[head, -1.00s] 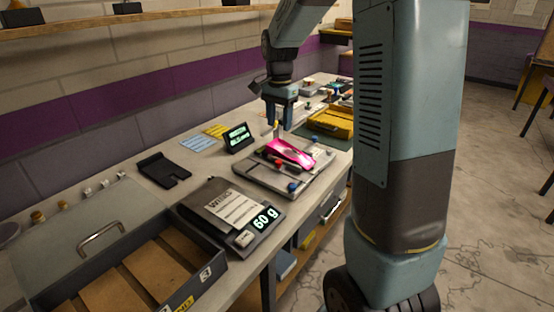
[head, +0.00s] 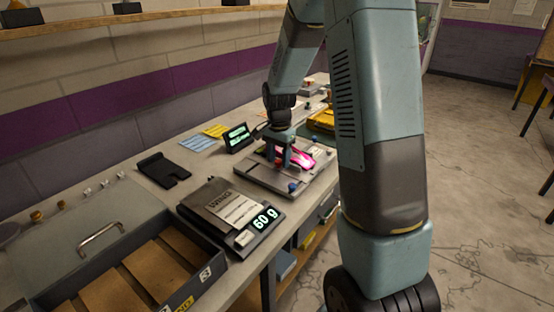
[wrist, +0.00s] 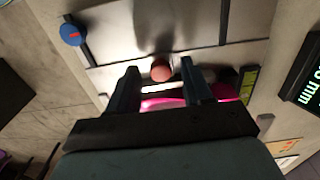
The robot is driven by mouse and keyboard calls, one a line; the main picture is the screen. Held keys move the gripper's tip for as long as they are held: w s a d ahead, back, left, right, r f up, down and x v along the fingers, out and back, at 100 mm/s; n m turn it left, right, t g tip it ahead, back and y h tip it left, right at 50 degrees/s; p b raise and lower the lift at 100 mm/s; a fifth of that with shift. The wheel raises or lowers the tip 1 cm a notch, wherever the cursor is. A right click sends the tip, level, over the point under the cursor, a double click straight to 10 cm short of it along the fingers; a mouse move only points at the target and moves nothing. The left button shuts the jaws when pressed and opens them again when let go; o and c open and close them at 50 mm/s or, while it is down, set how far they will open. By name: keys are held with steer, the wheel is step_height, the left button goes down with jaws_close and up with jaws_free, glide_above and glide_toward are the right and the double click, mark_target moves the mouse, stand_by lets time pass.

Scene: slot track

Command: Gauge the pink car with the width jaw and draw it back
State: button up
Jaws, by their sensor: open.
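The pink car (head: 305,158) sits on the grey gauge plate (head: 262,182) on the bench, partly hidden by my gripper in the head view. In the wrist view the car (wrist: 162,103) shows as a pink strip between and behind my fingers. My gripper (head: 279,161) points down at the plate, its fingers open and apart. In the wrist view the fingertips (wrist: 158,68) stand either side of a round red knob (wrist: 161,71), which I cannot tell to be touched. The width jaw itself is hard to make out. A blue knob (wrist: 73,32) sits at the plate's corner.
A small display (head: 238,137) stands behind the plate. A scale reading 60 g (head: 265,218) is nearer, with a dark open tray (head: 205,272) in front. A black cradle (head: 163,170) lies near the wall. A yellow bin (head: 322,121) stands beyond the plate.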

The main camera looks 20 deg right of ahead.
steer(key=shift+f, duration=0.3)
steer(key=shift+c, duration=0.2)
jaws_close()
stand_by(0.3)
